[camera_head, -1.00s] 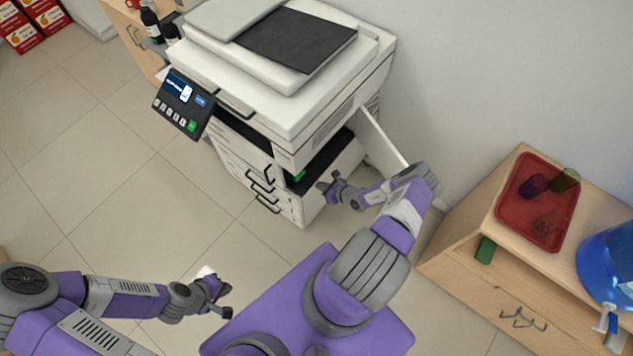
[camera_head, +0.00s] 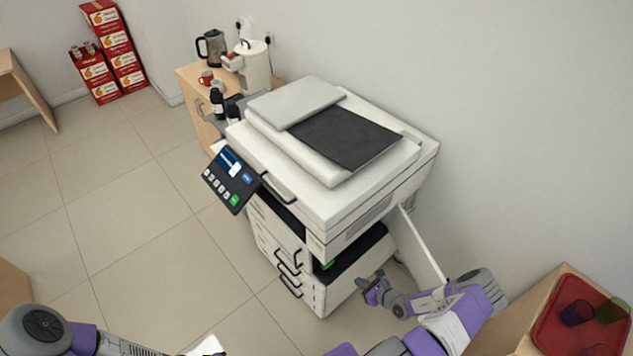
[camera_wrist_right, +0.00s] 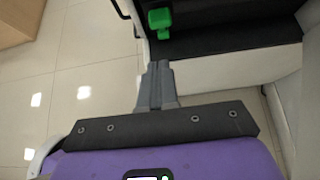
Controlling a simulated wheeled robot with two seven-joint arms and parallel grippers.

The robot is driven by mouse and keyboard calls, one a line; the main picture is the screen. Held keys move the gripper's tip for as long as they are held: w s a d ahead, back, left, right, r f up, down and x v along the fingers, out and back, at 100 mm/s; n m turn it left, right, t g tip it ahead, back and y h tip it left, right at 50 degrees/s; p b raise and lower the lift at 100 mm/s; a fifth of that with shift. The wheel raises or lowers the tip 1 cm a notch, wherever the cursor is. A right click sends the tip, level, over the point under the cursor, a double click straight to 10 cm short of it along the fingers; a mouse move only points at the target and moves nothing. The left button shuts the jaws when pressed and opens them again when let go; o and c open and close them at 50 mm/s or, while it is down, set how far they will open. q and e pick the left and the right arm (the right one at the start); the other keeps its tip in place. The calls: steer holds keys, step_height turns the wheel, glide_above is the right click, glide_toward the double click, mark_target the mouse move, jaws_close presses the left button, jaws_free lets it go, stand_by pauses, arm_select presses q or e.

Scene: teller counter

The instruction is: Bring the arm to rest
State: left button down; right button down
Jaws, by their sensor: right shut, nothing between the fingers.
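My right gripper (camera_head: 372,287) is beside the open side of the white printer (camera_head: 335,200), in front of its open side door (camera_head: 424,243). In the right wrist view its fingers (camera_wrist_right: 156,85) are together and empty. A green part (camera_wrist_right: 160,20) inside the printer's dark opening lies ahead of the fingers, apart from them. My left arm (camera_head: 85,340) shows only in part at the bottom left of the head view, and its gripper is out of the picture.
A cabinet with a red tray (camera_head: 548,345) stands at the lower right, close to my right arm. A counter (camera_head: 190,75) with a kettle (camera_head: 212,47) and coffee machine (camera_head: 252,65) is behind the printer. Open tiled floor (camera_head: 140,220) lies to the left.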

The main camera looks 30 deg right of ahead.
steer(key=s+a+n+g+b, duration=0.2)
steer(key=a+n+b, duration=0.3)
steer(key=a+n, duration=0.5)
steer(key=s+a+n+g+y+b, duration=0.1)
steer(key=a+n+g+b, duration=0.3)
steer(key=a+n, duration=0.5)
steer(key=s+a+n+g+b, duration=0.4)
steer(key=a+n+b, duration=0.1)
steer(key=a+n, duration=0.5)
steer(key=shift+a+f+n+g+y+b, duration=0.2)
steer(key=shift+a+n+g+y+b, duration=0.1)
steer(key=shift+n+g+y+b, duration=0.15)
steer(key=c, duration=1.7)
jaws_free()
steer(key=shift+s+a+r+n, duration=0.2)
steer(key=shift+a+n, duration=0.1)
steer(key=shift+n, duration=0.15)
steer(key=shift+o, duration=1)
steer(key=shift+w+a+r+t, duration=0.1)
steer(key=shift+r+t, duration=0.05)
steer(key=shift+t, duration=0.1)
steer(key=o, duration=0.5)
steer(key=shift+c, duration=0.4)
